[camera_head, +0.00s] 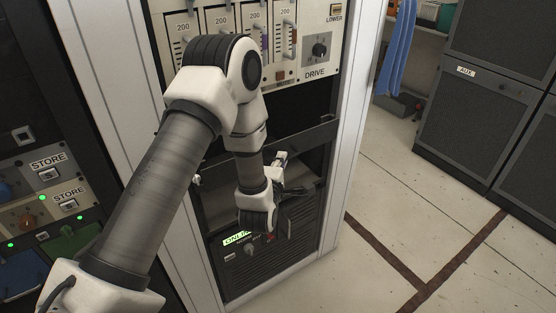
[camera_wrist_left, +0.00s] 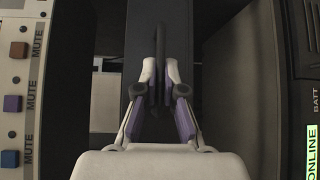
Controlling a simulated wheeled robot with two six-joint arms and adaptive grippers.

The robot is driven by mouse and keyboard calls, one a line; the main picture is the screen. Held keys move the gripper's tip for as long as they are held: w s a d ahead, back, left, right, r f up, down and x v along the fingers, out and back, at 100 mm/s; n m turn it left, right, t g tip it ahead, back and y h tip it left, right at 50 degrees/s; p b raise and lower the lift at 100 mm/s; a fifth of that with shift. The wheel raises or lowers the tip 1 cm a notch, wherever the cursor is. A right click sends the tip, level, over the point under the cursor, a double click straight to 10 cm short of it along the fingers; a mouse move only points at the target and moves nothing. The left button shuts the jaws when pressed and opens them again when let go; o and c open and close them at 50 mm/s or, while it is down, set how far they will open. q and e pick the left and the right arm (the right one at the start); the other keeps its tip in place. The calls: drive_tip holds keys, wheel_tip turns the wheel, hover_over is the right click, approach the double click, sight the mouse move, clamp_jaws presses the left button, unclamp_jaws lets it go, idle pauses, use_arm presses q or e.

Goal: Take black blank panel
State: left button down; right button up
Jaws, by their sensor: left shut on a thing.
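The black blank panel (camera_head: 307,136) is a dark flat bar across the rack front, between the slider panel above and the ONLINE unit below. My left arm crosses in front of its middle. In the left wrist view the panel (camera_wrist_left: 139,35) runs top to bottom through the centre. My left gripper (camera_head: 282,172) is at the panel's front. The exact contact is partly hidden by the dark fingertips. My right gripper is in neither view.
The slider panel with the DRIVE knob (camera_head: 319,48) is above a dark opening. The ONLINE unit (camera_head: 238,240) sits below. White rack posts (camera_head: 347,130) flank the bay. A STORE panel (camera_head: 50,185) is at left. Open tiled floor (camera_head: 400,200) and dark AUX cabinets (camera_head: 470,120) are at right.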

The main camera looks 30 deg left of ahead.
use_arm(q)
drive_tip(key=shift+s+d+b, duration=0.25)
drive_tip(key=shift+s+d, duration=0.1)
drive_tip(key=shift+d, duration=0.45)
drive_tip(key=shift+s+d+b, duration=0.2)
drive_tip(key=shift+s+d, duration=0.1)
drive_tip(key=shift+d, duration=0.45)
drive_tip(key=shift+s+d+b, duration=0.25)
drive_tip(key=shift+s+d, duration=0.1)
drive_tip(key=shift+d, duration=0.45)
